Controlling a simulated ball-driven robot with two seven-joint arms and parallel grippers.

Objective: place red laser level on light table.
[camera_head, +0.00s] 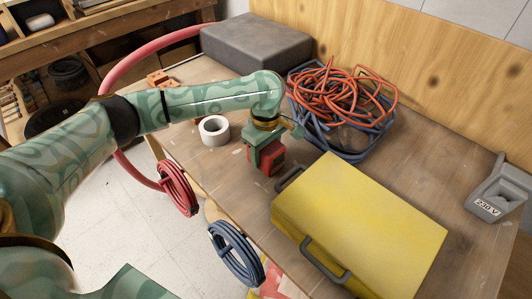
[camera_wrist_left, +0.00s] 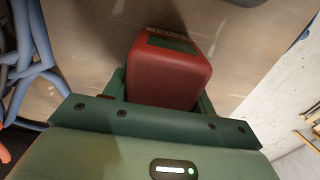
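The red laser level (camera_head: 270,168), a small red block with green parts, is at my left gripper (camera_head: 266,155) in the head view, over the light brown wooden table (camera_head: 215,165) near its front edge. In the left wrist view the red laser level (camera_wrist_left: 168,75) fills the space between the green fingers of my left gripper (camera_wrist_left: 160,95), which appear closed on its sides. I cannot tell whether its underside touches the table. My right gripper is in neither view.
A yellow case (camera_head: 360,215) with dark handles lies close to the right. Red (camera_head: 178,188) and blue (camera_head: 236,255) coiled hoses hang at the front edge.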

